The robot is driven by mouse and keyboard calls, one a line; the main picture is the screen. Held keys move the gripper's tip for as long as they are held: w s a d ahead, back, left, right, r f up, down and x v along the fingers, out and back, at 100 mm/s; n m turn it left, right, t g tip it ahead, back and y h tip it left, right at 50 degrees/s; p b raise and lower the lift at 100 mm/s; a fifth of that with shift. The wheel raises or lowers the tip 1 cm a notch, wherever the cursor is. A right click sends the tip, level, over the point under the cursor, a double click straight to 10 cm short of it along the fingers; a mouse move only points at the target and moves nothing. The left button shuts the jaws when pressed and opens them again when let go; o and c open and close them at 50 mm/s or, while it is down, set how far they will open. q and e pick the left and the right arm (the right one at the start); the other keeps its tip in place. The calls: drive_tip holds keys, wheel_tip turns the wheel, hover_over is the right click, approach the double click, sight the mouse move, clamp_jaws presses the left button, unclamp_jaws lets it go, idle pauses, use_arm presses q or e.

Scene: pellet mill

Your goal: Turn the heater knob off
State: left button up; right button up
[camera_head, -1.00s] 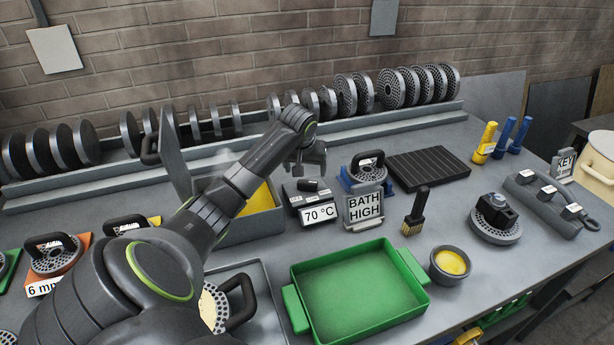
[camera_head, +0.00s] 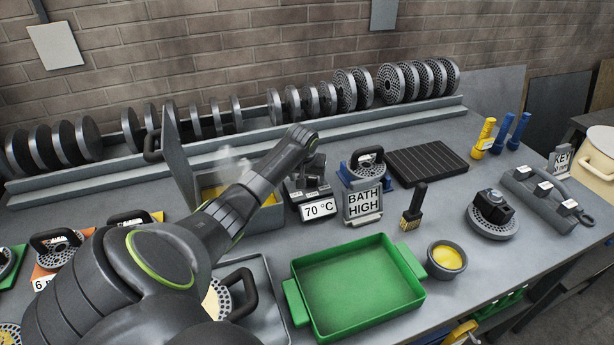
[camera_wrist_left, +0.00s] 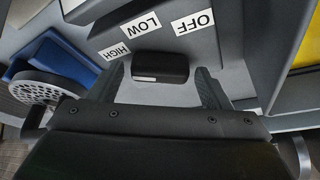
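The heater unit (camera_head: 305,193) is a small dark box with a 70 °C plate (camera_head: 319,208), beside the grey bath (camera_head: 268,217). Its black knob (camera_wrist_left: 160,67) shows in the left wrist view, near the labels HIGH (camera_wrist_left: 117,51), LOW (camera_wrist_left: 139,24) and OFF (camera_wrist_left: 194,21). A short white mark shows on the knob's lower left; I cannot tell which label it indicates. My left gripper (camera_head: 309,173) is over the heater and hides most of the knob in the head view. Its fingers (camera_wrist_left: 160,85) are open on both sides of the knob, with gaps. My right gripper is out of view.
A BATH HIGH sign (camera_head: 363,204) and a blue die holder (camera_head: 345,177) stand right of the heater. The bath's raised lid (camera_head: 178,155) is to its left, with steam above.

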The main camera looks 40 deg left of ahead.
use_arm(q)
drive_tip(key=c, duration=0.8)
